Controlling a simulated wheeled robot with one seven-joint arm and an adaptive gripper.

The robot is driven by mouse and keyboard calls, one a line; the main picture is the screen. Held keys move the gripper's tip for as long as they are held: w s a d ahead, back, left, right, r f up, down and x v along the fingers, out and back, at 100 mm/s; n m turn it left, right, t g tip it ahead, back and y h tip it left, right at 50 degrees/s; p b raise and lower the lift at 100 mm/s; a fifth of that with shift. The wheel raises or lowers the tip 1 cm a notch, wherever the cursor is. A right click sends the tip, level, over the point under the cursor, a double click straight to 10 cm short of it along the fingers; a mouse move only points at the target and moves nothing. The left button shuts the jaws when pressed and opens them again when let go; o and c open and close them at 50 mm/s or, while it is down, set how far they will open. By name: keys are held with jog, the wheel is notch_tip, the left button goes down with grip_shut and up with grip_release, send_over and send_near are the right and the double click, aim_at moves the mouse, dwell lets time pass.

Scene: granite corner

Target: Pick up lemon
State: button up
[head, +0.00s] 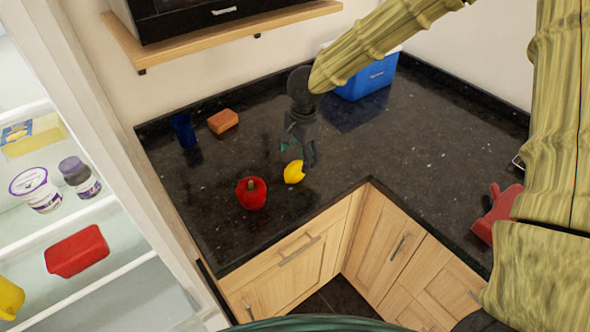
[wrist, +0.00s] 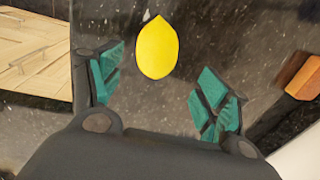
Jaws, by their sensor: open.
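A yellow lemon (head: 294,172) lies on the dark granite counter near its inner corner edge. It also shows in the wrist view (wrist: 157,48), just beyond the fingertips and roughly between their lines. My gripper (head: 300,153) is above and beside the lemon in the head view, pointing down. In the wrist view its two green-padded fingers (wrist: 160,88) are spread apart with nothing between them. I cannot tell the exact height gap between fingertips and lemon.
A red pepper (head: 251,193) sits left of the lemon. A sponge (head: 222,121) and a blue cup (head: 184,130) stand farther back. A blue box (head: 368,78) is behind my arm; a red object (head: 496,213) lies at right. An open fridge (head: 60,200) borders the left.

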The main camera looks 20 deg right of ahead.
aim_at(297, 165)
jog(key=shift+s+f+p, duration=0.25)
jog(key=shift+f+p, duration=0.15)
jog(key=shift+f, duration=0.6)
jog(key=shift+w+a+f+p, duration=0.1)
jog(key=shift+a+f+p, duration=0.05)
jog(key=shift+f, duration=0.75)
jog(key=shift+a+f+p, duration=0.1)
jog(key=shift+f+p, duration=0.05)
jog(key=shift+f, duration=0.7)
jog(key=c, duration=1.2)
